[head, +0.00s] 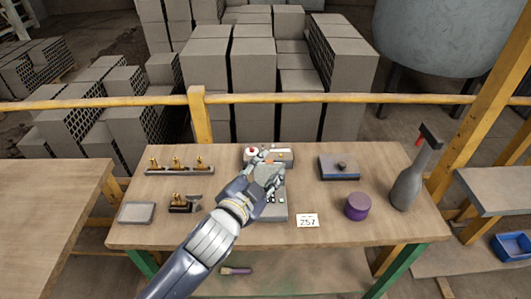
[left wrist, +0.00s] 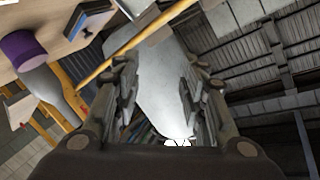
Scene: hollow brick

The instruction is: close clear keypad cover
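The keypad unit (head: 273,212) is a grey plate with small keys, one of them green, near the middle of the wooden table. My left gripper (head: 267,160) is over its back part and hides much of it. I cannot make out the clear cover, or whether the gripper touches it. In the left wrist view the fingers of my left gripper (left wrist: 160,80) stand apart with nothing held between them; the keypad is not visible there. My right gripper is not in view.
A control box (head: 283,155) with a red button is behind the gripper. A card marked 257 (head: 307,220), a purple cylinder (head: 357,206), a blue-based block (head: 339,168) and a grey bottle shape (head: 406,187) stand to the right. Brass-fitted pieces (head: 180,170) and a grey tray (head: 136,213) are left.

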